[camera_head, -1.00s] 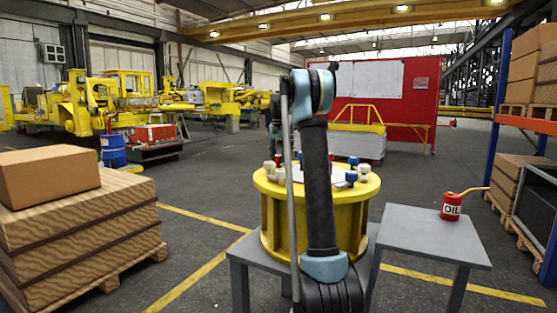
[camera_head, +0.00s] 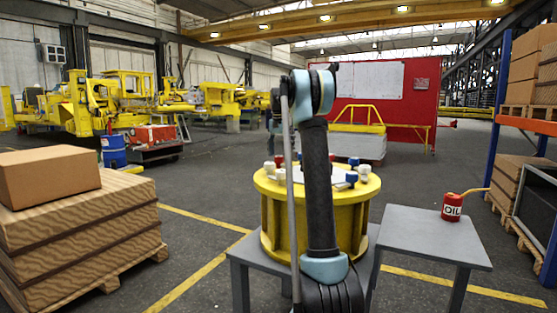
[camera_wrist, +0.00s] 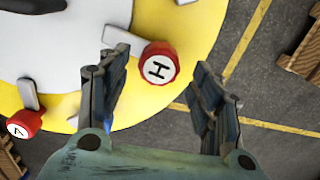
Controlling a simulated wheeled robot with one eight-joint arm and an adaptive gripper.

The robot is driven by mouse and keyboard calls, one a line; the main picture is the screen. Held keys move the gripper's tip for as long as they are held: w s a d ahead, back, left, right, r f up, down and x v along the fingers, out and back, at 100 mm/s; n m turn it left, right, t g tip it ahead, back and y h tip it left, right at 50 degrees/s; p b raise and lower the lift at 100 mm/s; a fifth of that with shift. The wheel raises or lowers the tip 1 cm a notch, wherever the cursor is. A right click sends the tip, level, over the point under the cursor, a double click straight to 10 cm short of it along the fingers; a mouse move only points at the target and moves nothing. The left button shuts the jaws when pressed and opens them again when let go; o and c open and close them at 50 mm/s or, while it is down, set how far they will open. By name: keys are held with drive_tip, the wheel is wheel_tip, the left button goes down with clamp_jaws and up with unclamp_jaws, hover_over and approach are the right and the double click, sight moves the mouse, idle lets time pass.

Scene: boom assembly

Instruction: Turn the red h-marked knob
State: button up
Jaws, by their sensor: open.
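The red knob marked H (camera_wrist: 159,66) sits near the rim of the yellow round stand (camera_wrist: 160,20) in the wrist view. A grey lever arm (camera_wrist: 122,38) runs from the knob toward the upper left. My gripper (camera_wrist: 164,82) is open, with one finger left of the knob and one right of it. The knob shows in the gap near the fingertips, and nothing is held. I cannot tell how far above the knob the fingertips are. In the head view the yellow stand (camera_head: 283,222) is partly hidden behind my arm.
Another red knob (camera_wrist: 24,123) with a letter lies at the left of the wrist view. A grey side table (camera_head: 420,228) holds a red oil can (camera_head: 452,207). Stacked boxes (camera_head: 80,215) stand left.

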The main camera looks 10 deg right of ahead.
wheel_tip(320, 180, up, 9)
idle(0.4)
drive_tip(key=shift+a, duration=0.1)
